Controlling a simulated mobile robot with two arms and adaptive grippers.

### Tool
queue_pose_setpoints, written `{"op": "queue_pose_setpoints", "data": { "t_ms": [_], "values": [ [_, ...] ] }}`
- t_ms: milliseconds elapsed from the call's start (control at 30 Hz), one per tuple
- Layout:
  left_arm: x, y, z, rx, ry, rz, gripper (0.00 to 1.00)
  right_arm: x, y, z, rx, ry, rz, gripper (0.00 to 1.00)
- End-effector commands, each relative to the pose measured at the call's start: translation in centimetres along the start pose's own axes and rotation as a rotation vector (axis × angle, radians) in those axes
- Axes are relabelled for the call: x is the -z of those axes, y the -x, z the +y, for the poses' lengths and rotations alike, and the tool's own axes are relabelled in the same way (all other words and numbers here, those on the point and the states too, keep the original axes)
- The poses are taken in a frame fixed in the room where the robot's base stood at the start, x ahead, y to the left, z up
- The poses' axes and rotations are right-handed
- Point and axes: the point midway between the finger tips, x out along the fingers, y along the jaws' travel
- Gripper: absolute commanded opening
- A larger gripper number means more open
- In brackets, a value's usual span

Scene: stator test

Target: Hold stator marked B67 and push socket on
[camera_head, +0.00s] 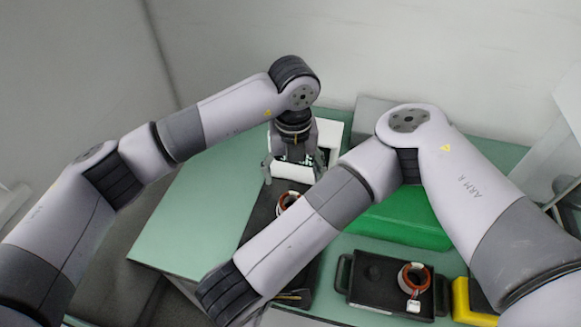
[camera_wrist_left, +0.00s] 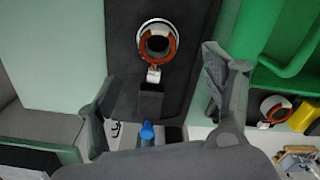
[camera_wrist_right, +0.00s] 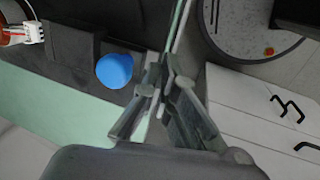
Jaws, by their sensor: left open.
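A stator with an orange winding in a pale ring lies on a dark fixture in the left wrist view (camera_wrist_left: 170,58); its white connector (camera_wrist_left: 153,75) faces a black block (camera_wrist_left: 152,100). It shows partly in the head view (camera_head: 284,201). My left gripper (camera_head: 294,172) points down, open and empty, with fingers on both sides of the view, apart from the stator. My right gripper (camera_wrist_right: 165,68) has its fingertips close together beside a blue knob (camera_wrist_right: 114,70); whether they pinch something is unclear. The head view hides it. A second stator (camera_head: 428,276) sits on a black tray. No B67 marking is legible.
A green bin (camera_head: 400,222) stands right of the fixture, partly behind my right arm. The black tray (camera_head: 365,292) and a yellow object (camera_head: 466,302) are at the front right. White drawers (camera_wrist_right: 255,110) show in the right wrist view. The left tabletop (camera_head: 190,220) is clear.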

Motion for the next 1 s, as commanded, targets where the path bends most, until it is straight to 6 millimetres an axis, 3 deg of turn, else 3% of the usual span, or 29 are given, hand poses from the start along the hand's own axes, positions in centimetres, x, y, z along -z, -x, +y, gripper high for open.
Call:
{"op": "queue_pose_setpoints", "data": {
  "t_ms": [300,500,767,1000],
  "values": [
    [0.0,1.2,0.3,-0.002,-0.67,0.004,0.74,0.0,0.0,0.0,0.0,0.0,0.0,0.0],
    [0.0,1.5,0.4,-0.002,-0.932,0.009,0.74,0.0,0.0,0.0,0.0,0.0,0.0,0.0],
    [0.1,0.6,0.5,0.001,-1.026,0.013,0.74,0.0,0.0,0.0,0.0,0.0,0.0,0.0],
    [0.2,-3.5,0.5,0.001,-1.022,0.015,0.74,0.0,0.0,0.0,0.0,0.0,0.0,0.0]
  ]
}}
